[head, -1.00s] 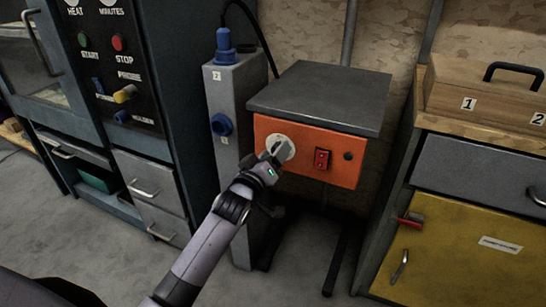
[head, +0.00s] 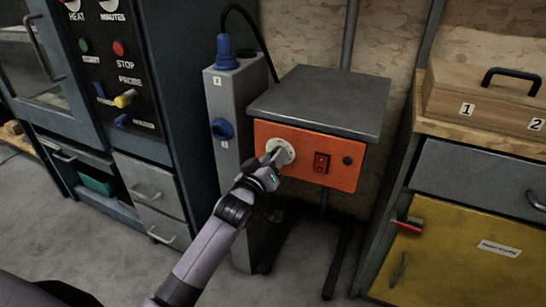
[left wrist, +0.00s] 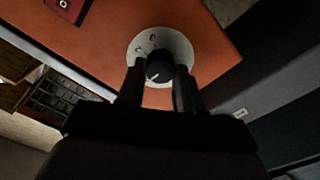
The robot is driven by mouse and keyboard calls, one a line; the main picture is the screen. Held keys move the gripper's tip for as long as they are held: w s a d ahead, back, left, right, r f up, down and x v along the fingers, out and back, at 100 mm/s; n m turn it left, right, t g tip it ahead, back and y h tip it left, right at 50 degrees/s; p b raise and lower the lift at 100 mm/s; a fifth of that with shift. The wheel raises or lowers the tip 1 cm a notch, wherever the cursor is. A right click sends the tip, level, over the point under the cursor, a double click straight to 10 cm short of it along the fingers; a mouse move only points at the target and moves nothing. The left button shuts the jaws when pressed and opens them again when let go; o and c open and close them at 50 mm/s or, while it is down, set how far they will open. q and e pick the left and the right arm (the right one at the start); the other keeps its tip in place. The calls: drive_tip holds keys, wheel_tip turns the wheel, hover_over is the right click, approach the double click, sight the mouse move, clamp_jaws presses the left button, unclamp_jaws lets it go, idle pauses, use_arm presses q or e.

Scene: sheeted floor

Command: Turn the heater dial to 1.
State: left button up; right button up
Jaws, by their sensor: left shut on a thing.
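The heater is a box with an orange front panel (head: 335,174) and a grey top (head: 320,100). Its dial is a dark knob (left wrist: 159,71) on a round white plate (left wrist: 178,45) with a few dark marks. My left gripper (head: 271,157) is at the dial in the head view. In the left wrist view its two fingers (left wrist: 159,80) stand on either side of the knob and are shut on it. The marks are too small to read, and the fingers hide part of the plate. My right gripper is not in view.
A red switch (head: 321,163) and a black knob (head: 348,160) sit right of the dial. A grey post (head: 238,110) with blue fittings stands close on the left. A yellow cabinet (head: 450,255) stands at the right.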

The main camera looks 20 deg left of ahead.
use_arm(q)
drive_tip(key=m+p, duration=0.3)
drive_tip(key=m, duration=0.3)
drive_tip(key=shift+d+m, duration=0.1)
drive_tip(key=shift+m, duration=0.2)
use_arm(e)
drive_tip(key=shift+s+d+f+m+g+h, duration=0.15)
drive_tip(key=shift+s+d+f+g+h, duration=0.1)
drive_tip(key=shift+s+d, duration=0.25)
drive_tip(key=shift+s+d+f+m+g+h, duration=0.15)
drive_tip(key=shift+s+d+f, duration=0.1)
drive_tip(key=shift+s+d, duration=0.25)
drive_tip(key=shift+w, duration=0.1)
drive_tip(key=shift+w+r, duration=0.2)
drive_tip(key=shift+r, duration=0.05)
use_arm(q)
drive_tip(key=o, duration=1)
drive_tip(key=shift+o, duration=0.2)
drive_tip(key=shift+s, duration=0.1)
drive_tip(key=s+p, duration=0.1)
drive_tip(key=s, duration=0.6)
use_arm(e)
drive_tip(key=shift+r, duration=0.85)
